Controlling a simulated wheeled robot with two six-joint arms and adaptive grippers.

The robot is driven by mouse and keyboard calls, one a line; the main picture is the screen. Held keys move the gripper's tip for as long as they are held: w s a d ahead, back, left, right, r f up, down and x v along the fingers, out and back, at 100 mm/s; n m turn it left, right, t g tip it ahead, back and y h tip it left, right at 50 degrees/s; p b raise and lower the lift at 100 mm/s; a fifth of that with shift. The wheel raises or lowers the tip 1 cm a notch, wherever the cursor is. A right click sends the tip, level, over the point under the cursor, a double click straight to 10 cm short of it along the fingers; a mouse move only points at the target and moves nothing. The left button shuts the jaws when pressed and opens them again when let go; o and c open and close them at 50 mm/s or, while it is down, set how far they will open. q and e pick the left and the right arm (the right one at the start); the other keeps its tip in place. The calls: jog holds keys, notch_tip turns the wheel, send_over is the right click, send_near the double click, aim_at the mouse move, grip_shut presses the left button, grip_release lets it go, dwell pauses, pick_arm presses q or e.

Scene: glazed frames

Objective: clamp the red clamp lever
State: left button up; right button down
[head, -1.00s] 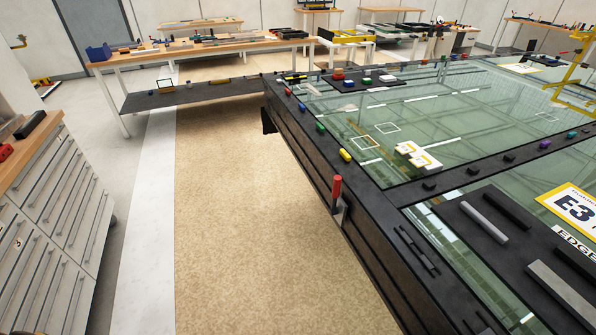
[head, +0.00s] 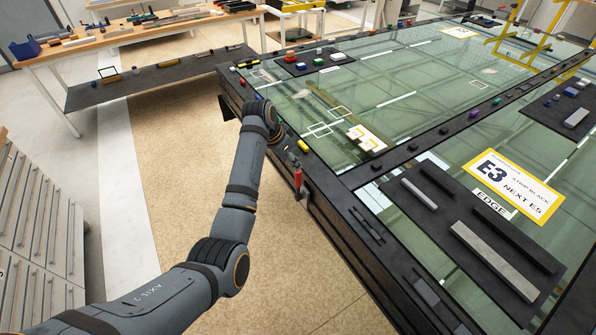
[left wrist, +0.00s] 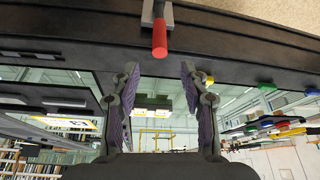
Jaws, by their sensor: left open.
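The red clamp lever (head: 297,180) sits on the near-left edge of the dark glazed frame (head: 330,222). Its red handle stands up from a metal base on the frame's side. My left arm reaches up to the frame, and my left gripper (head: 290,155) is just above and behind the lever, small and partly hidden by my wrist. In the left wrist view the left gripper (left wrist: 160,68) is open and empty. The red handle (left wrist: 159,40) is ahead, roughly centred between the fingertips and apart from them. My right gripper is not in view.
Colored pieces line the frame's edge. A yellow-white block (head: 366,138) lies on the glass, and an E3 sign (head: 505,184) lies to the right. A workbench (head: 140,35) stands at the back left and drawers (head: 40,220) at the left. Bare floor lies between.

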aim_at(298, 173)
pick_arm(q)
jog(key=p+x, duration=0.1)
jog(key=x, duration=0.8)
jog(key=shift+f, duration=0.3)
grip_shut()
